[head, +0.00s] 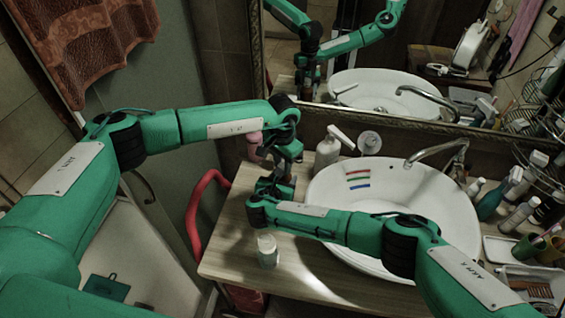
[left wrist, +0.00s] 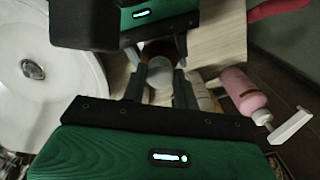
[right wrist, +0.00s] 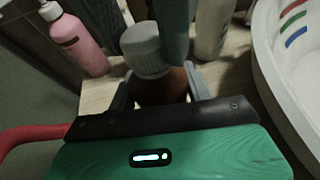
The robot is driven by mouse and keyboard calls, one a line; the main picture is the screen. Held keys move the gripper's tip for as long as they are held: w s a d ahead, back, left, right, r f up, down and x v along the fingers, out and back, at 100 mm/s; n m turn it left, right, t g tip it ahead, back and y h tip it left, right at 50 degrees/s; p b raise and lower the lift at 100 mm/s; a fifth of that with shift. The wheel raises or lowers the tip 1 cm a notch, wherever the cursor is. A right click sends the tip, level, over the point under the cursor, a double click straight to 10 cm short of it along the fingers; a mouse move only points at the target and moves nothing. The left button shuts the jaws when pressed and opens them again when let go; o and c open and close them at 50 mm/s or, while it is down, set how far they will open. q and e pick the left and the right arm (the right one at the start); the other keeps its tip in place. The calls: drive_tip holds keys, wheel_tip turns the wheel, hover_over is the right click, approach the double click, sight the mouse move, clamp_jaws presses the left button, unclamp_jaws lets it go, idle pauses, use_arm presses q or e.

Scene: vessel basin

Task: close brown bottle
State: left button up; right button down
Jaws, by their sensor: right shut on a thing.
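The brown bottle (right wrist: 163,91) stands between the fingers of my right gripper (right wrist: 160,82), which is shut on it. A grey cap (right wrist: 145,48) is at the top of the bottle; I cannot tell whether it is fully seated. In the left wrist view the cap (left wrist: 160,72) lies between the spread fingers of my left gripper (left wrist: 158,82), with gaps visible beside it. In the head view my left gripper (head: 287,160) is just above my right gripper (head: 278,186), and together they mostly hide the bottle.
A white basin (head: 440,222) is right of the grippers. A small pale jar (head: 267,252) stands at the counter's front. A pink bottle (right wrist: 78,38) and a white pump bottle (head: 327,152) stand behind. A red pipe (head: 194,215) runs left of the counter.

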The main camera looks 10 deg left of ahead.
use_arm(q)
drive_tip(key=o, duration=0.4)
drive_tip(key=shift+c, duration=0.2)
drive_tip(key=shift+r, duration=0.1)
drive_tip(key=shift+r, duration=2.15)
drive_tip(key=shift+c, duration=0.4)
